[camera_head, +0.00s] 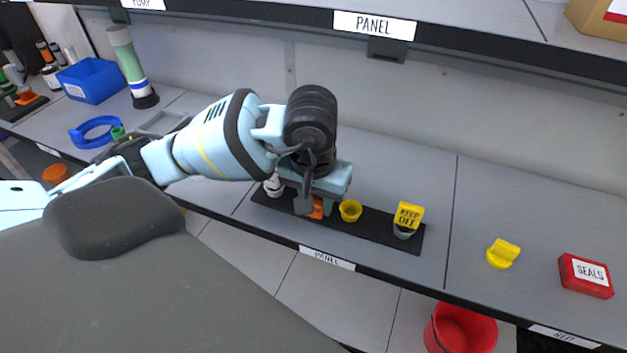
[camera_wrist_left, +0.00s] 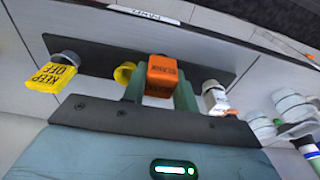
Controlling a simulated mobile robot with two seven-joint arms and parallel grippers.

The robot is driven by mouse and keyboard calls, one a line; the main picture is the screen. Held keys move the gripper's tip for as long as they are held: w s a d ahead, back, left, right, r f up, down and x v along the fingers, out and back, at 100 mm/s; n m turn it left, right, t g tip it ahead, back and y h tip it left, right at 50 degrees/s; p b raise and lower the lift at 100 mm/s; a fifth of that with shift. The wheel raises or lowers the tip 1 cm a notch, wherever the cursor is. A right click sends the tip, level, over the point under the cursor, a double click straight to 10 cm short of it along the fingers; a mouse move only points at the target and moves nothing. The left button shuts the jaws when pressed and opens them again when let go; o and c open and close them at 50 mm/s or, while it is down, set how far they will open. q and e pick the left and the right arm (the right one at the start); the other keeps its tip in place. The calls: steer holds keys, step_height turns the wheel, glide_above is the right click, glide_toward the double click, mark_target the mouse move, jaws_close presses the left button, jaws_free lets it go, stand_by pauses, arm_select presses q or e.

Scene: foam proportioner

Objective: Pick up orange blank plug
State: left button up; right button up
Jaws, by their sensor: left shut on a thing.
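The orange blank plug (camera_wrist_left: 162,76) is a small block with dark lettering, held between the two green fingers of my left gripper (camera_wrist_left: 160,95) in the left wrist view. In the head view the plug (camera_head: 316,209) shows just below my left gripper (camera_head: 318,200), mostly covered by the hand. The gripper is shut on it, over the black strip (camera_head: 378,222) on the shelf. I cannot tell whether the plug is clear of the strip. My right gripper is not in view.
On the strip, a yellow cup (camera_head: 350,210) stands close right of the gripper, then a yellow KEEP OFF tag (camera_head: 409,215). A white fitting (camera_head: 273,186) is close left. A yellow knob (camera_head: 502,254) and red SEALS box (camera_head: 586,275) lie right. An upper shelf edge (camera_head: 290,17) runs above.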

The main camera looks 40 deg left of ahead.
mark_target(315, 217)
arm_select(q)
steer(key=s+d, duration=0.5)
steer(key=s, duration=0.1)
steer(key=shift+d+r, duration=0.3)
steer(key=shift+r, duration=0.1)
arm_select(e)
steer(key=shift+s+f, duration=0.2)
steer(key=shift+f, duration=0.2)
arm_select(q)
steer(key=shift+r, duration=0.1)
step_height(315, 217, up, 5)
steer(key=shift+f+p, duration=0.1)
steer(key=shift+p, duration=0.75)
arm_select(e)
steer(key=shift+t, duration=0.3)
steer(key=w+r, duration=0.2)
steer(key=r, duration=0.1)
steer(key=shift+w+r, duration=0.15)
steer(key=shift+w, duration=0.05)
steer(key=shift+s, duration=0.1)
